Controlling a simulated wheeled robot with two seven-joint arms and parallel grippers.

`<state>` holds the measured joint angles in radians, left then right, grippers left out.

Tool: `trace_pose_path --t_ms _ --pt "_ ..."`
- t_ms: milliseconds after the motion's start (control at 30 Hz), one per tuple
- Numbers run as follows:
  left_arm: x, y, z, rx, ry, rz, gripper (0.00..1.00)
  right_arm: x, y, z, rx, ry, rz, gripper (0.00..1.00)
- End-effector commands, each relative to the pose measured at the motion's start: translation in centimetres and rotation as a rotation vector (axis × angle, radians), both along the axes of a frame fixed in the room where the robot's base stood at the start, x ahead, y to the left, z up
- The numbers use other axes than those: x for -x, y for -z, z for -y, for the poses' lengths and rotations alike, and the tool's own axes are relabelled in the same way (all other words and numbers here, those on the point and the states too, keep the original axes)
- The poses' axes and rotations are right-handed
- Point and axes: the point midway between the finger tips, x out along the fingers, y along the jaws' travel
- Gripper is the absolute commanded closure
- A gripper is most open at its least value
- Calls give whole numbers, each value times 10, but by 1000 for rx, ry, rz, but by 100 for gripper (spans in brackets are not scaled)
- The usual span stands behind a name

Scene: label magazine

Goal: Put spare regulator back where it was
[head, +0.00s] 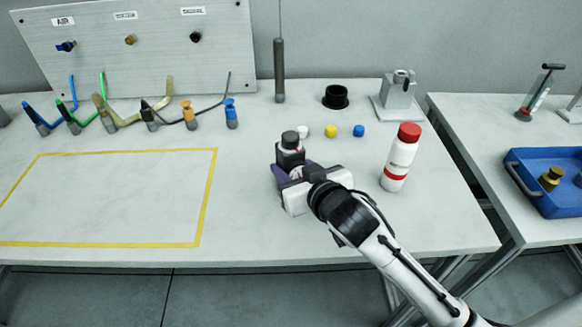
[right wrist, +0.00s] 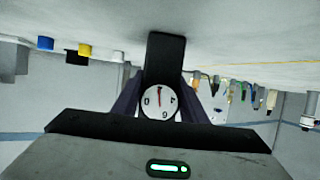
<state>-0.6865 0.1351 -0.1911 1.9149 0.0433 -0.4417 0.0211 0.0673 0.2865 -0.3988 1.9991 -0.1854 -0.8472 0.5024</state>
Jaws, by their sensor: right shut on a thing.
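In the right wrist view, which is upside down, the regulator (right wrist: 165,60) stands between the fingers with a white round dial (right wrist: 158,101) facing the camera. Its foot is at or very near the tabletop; I cannot tell whether it touches. My left gripper is not in view.
White, yellow (head: 330,131) and blue caps lie just behind the regulator. A red-capped white bottle (head: 402,155) stands right. A black ring (head: 336,97) and grey fixture (head: 398,92) are behind. A yellow-taped rectangle (head: 110,200) is empty. A blue tray (head: 525,185) is on the right table.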

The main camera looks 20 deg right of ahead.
Motion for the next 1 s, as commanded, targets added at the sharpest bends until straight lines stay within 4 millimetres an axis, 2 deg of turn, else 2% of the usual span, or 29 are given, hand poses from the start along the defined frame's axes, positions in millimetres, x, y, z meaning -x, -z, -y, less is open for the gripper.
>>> trace_pose_path --t_ms 167,200,300,667,867,1000 --pt "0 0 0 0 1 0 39 0 0 0 0 0 4 100" --pt "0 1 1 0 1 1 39 0 3 0 0 0 0 59" --pt "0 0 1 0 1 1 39 0 2 0 0 0 0 43" --pt "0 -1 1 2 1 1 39 0 -2 0 0 0 0 42" --pt "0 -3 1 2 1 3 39 28 -12 3 -1 -1 -1 42" --pt "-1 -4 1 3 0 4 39 58 -24 6 -2 0 -3 42"
